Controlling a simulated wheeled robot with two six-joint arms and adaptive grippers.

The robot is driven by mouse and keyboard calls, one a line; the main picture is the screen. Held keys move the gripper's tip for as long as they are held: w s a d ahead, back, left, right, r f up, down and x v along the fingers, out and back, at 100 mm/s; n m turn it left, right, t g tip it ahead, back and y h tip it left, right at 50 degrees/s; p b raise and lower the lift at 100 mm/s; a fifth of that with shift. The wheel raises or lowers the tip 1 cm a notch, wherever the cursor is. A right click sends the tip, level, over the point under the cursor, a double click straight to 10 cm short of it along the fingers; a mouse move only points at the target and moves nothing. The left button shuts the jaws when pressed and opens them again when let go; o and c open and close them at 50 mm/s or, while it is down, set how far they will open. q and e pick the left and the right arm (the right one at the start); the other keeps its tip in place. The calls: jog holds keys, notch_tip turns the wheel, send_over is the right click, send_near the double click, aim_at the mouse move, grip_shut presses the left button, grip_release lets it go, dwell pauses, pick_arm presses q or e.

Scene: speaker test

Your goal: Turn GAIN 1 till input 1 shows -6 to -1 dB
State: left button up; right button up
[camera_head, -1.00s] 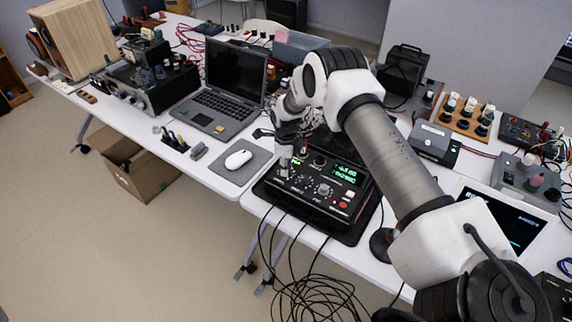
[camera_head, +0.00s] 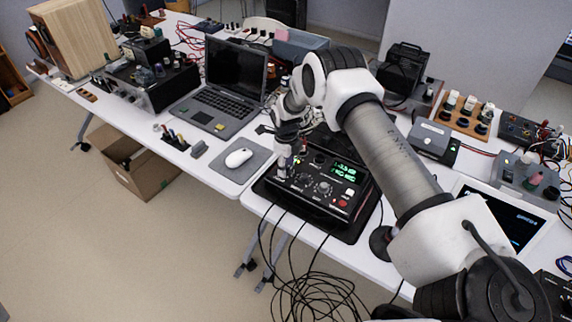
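The black audio interface (camera_head: 312,204) sits on a dark mat near the front edge of the table. It has knobs, a red button and a small display (camera_head: 347,173) with green characters, too small to read surely. My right arm reaches over it from the right. My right gripper (camera_head: 283,174) points down at the left end of the panel, where a knob would be hidden beneath it. Whether its fingers are closed or touch a knob is too small to tell. My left gripper is out of view.
A mouse (camera_head: 238,158) on a grey pad and an open laptop (camera_head: 222,93) stand left of the interface. A tablet-like screen (camera_head: 500,219) lies at the right. Several black cables (camera_head: 312,292) hang off the front edge to the floor.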

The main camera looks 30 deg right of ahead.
jog(key=shift+r, duration=0.1)
notch_tip(320, 180, up, 12)
dwell(0.5)
